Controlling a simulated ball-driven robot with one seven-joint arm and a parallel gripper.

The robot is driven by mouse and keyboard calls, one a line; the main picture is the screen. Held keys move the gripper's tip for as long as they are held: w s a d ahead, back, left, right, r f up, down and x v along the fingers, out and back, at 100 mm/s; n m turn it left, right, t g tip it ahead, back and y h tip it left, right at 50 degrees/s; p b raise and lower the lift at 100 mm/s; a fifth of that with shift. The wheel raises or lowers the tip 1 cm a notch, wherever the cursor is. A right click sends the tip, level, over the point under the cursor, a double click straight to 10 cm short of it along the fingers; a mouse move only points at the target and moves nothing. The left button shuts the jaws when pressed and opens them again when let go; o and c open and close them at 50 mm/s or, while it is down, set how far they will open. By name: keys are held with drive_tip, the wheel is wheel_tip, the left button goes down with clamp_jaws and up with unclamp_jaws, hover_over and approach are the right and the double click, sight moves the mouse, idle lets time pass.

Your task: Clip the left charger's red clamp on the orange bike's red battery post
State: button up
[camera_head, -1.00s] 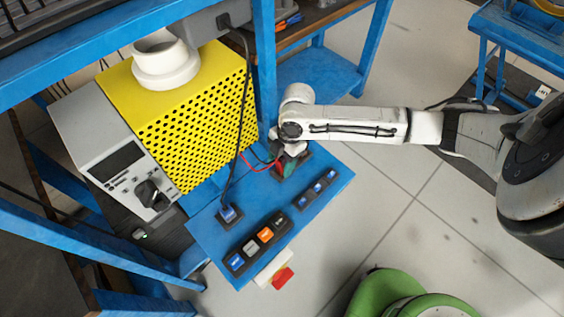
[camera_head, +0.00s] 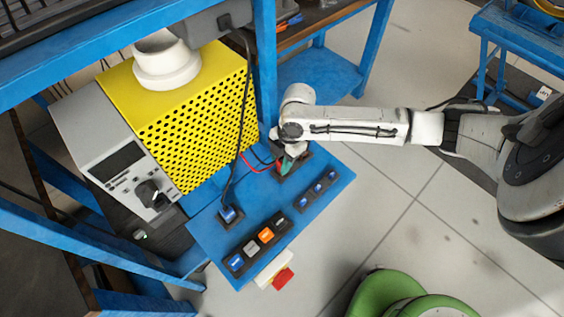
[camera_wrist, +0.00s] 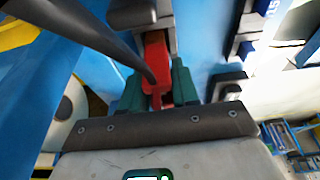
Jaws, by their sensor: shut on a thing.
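My gripper (camera_head: 287,164) is low over the blue panel in the head view, at its far right part. In the wrist view, the teal fingers of my gripper (camera_wrist: 157,88) are shut on the red clamp (camera_wrist: 156,58), one on each side. A dark grey piece lies just beyond the clamp; I cannot tell whether they touch. A red cable (camera_head: 254,165) and a thin black one run from beside the yellow perforated box toward my gripper. I cannot tell which charger the clamp belongs to. The orange bike and its red battery post are not in view.
The blue panel (camera_head: 205,238) carries coloured buttons (camera_head: 251,247), a row of blue switches (camera_head: 318,188) and a red button (camera_head: 283,279) at its front edge. The yellow box (camera_head: 195,115) and blue frame posts stand close on the left. Tiled floor (camera_head: 400,225) is open to the right.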

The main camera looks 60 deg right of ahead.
drive_tip(key=shift+r, duration=0.1)
drive_tip(key=shift+r, duration=0.2)
wheel_tip(320, 180, up, 2)
drive_tip(key=shift+r+b, duration=0.1)
drive_tip(key=shift+b, duration=0.3)
drive_tip(key=s+r, duration=1)
drive_tip(key=s, duration=0.4)
drive_tip(key=shift+a+b, duration=0.3)
drive_tip(key=shift+b, duration=0.1)
drive_tip(key=shift+r, duration=0.1)
